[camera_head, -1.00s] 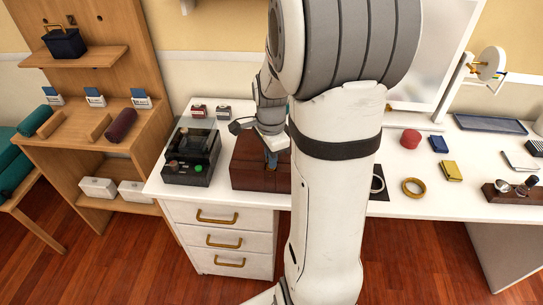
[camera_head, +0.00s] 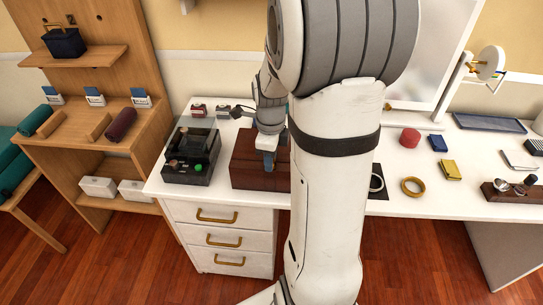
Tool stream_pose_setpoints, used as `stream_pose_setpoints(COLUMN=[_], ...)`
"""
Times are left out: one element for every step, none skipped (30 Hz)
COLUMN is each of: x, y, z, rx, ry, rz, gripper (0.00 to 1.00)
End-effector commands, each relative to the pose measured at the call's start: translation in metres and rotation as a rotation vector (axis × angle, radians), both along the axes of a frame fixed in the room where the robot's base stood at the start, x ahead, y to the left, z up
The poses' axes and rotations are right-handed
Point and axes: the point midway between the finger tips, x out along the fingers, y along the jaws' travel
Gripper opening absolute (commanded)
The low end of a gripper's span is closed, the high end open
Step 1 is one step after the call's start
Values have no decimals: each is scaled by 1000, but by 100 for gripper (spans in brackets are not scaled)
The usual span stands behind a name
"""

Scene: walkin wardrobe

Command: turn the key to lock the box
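A dark reddish-brown wooden box (camera_head: 246,166) sits on the white desk, left of my arm, which hides its right part. My gripper (camera_head: 268,160) points down at the top front of the box. Its fingers are small and partly merged with the box, so I cannot tell whether they are open or shut. I cannot make out a key or a keyhole; they are too small or hidden behind the gripper.
A black case with a clear lid (camera_head: 192,158) stands close left of the box. A gold ring (camera_head: 413,186), a red round box (camera_head: 409,138) and a yellow box (camera_head: 450,170) lie to the right. My arm covers the middle of the desk (camera_head: 440,206).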

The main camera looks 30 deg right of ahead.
Motion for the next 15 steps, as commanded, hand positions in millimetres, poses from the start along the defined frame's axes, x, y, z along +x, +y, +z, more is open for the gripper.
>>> stream_pose_setpoints(x=[0, 1, 1, 1, 1, 1, 1, 1, 1, 1, 1, 1, 0, 0, 0], y=[0, 0, 0, 0, 0, 0, 0, 0, 0, 0, 0, 0, 0, 0, 0], z=[0, 0, 1, 3, 5, 9, 13, 18, 25, 31, 36, 43, 48, 53, 59], rx=[-1, -1, -1, -1, -1, -1, -3, -2, -3, -2, -2, -2, -2, -3, -2], ry=[-2, -2, -2, -3, -3, -4, -6, -5, -6, -7, -7, -5, -5, -6, -5], rz=[0, 1, 1, 1, 1, 1, 1, 1, 1, 1, 1, 1, 1, 0, 0], gripper=[33, 33, 33, 33, 33, 33, 33, 33, 33, 33, 33, 33, 33, 33, 33])
